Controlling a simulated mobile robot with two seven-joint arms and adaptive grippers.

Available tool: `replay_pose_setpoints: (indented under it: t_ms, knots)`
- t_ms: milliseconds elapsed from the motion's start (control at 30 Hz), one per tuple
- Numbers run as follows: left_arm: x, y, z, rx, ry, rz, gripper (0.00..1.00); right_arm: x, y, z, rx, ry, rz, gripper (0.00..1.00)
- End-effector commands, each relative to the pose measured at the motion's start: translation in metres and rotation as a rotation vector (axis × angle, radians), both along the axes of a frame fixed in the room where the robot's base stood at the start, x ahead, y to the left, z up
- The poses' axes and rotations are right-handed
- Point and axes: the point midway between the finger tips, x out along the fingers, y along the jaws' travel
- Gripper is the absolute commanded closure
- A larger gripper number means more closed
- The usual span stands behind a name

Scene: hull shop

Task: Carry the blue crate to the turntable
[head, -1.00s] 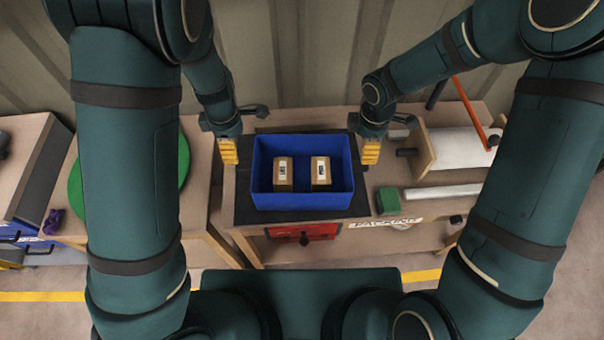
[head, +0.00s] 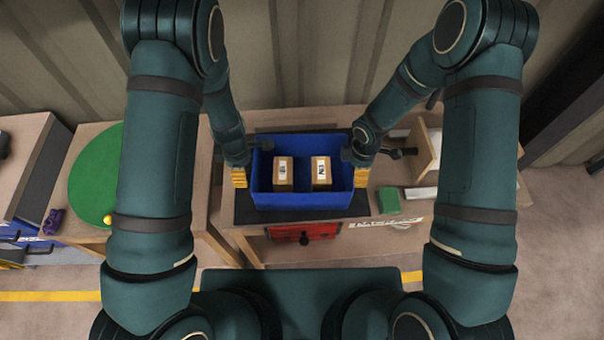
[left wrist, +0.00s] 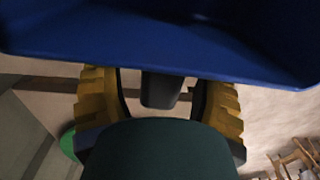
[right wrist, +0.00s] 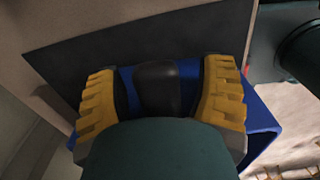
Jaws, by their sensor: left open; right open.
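The blue crate (head: 303,199) stands on a dark mat on the packing table, with two small tan boxes (head: 283,172) (head: 321,171) inside. My left gripper (head: 240,178) is open beside the crate's left wall; the crate (left wrist: 180,45) fills the top of the left wrist view. My right gripper (head: 361,178) is open at the crate's right wall; in the right wrist view the crate (right wrist: 262,118) shows behind its spread fingers (right wrist: 160,90). I cannot tell whether either gripper touches the crate. The turntable, a green disc (head: 95,175), lies on the left table, partly hidden by my left arm.
A green block (head: 388,200) lies right of the mat (head: 300,214). A wooden stand with a white roll is further right, partly behind my right arm. A purple item (head: 53,221) and a yellow ball (head: 107,219) are near the turntable. A red drawer (head: 303,232) is below the packing table.

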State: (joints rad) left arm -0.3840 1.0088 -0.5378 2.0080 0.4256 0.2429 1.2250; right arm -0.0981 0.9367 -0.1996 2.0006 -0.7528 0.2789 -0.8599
Motion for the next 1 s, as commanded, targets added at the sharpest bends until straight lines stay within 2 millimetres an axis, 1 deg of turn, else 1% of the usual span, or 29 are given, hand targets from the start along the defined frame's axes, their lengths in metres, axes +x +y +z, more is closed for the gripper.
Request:
replay_pose_setpoints:
  t_ms: [200,233,267,300,367,400,433,1000]
  knots:
    - [0.0002,0.0001,0.0001,0.0,0.0,0.0,0.31,0.0002,-0.0001,0.0001,0.0,0.0,0.0,0.31]
    - [0.0002,0.0001,0.0002,0.0,0.0,0.0,0.37,0.0002,-0.0001,0.0002,0.0,0.0,-0.001,0.37]
    - [0.0002,0.0002,0.0002,0.0,0.0,0.0,0.47,0.0002,-0.0001,0.0002,0.0,0.0,-0.001,0.47]
    - [0.0002,0.0002,0.0002,0.0,0.0,0.0,0.61,0.0002,-0.0001,0.0002,0.0,0.0,-0.001,0.61]
    - [0.0002,0.0002,0.0003,0.0,0.0,0.0,0.82,0.0002,-0.0001,0.0002,0.0,0.0,-0.001,0.82]
    - [0.0002,0.0002,0.0003,0.0,0.0,0.0,0.96,0.0002,-0.0001,0.0003,0.0,0.0,-0.001,0.96]
    - [0.0002,0.0002,0.0003,0.0,0.0,0.0,1.0,0.0002,-0.0001,0.0003,0.0,0.0,-0.001,1.0]
    - [0.0006,0.0003,0.0018,0.0,-0.001,0.0,1.0,0.0009,-0.0001,0.002,0.0,-0.002,-0.002,1.0]
